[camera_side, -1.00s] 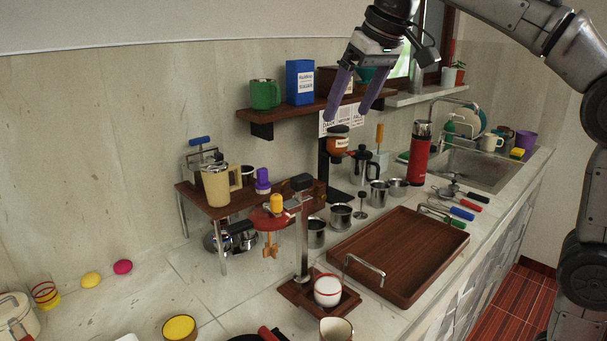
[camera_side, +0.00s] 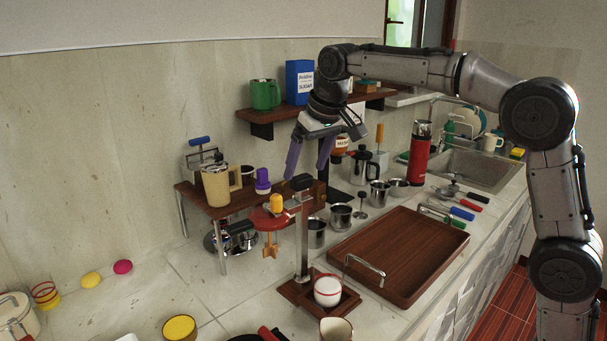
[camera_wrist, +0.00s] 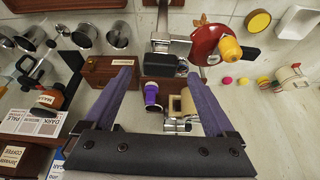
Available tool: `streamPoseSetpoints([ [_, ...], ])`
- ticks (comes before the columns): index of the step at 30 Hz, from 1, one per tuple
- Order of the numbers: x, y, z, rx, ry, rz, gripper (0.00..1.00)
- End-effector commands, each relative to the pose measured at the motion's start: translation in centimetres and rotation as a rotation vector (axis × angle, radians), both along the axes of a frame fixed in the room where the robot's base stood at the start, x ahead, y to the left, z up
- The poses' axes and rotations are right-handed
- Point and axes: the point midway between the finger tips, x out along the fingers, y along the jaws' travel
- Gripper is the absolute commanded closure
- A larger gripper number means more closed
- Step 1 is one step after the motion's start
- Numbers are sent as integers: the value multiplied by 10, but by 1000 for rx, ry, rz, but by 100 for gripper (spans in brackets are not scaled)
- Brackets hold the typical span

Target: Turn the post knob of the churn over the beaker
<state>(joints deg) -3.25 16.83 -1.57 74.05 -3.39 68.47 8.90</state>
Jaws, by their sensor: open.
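The churn has a red disc (camera_side: 268,219) with a yellow knob (camera_side: 276,203) on top and an orange paddle (camera_side: 270,246) hanging below. A metal post (camera_side: 302,240) with a black block at its top (camera_side: 301,182) rises from a wooden base. A white cup with a red band (camera_side: 327,291), perhaps the beaker, stands on that base. My gripper (camera_side: 307,174) is open and empty, fingers down, near the post top. In the wrist view my fingertips (camera_wrist: 160,72) straddle the black block in the picture, apparently without touching it. The yellow knob (camera_wrist: 230,48) is right of the fingers.
A low wooden shelf (camera_side: 203,204) with a cream mug (camera_side: 217,186) and a purple item (camera_side: 263,181) stands behind the churn. A wall shelf (camera_side: 262,114) holds a green mug and a blue box. A wooden tray (camera_side: 400,254) lies at right.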

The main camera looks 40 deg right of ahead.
Motion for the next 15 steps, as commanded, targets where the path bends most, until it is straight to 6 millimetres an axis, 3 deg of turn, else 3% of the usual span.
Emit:
streamPoseSetpoints([
  [6,10,-1,-23,0,1,0,10],
  [15,12,-1,-28,0,0,0,10],
])
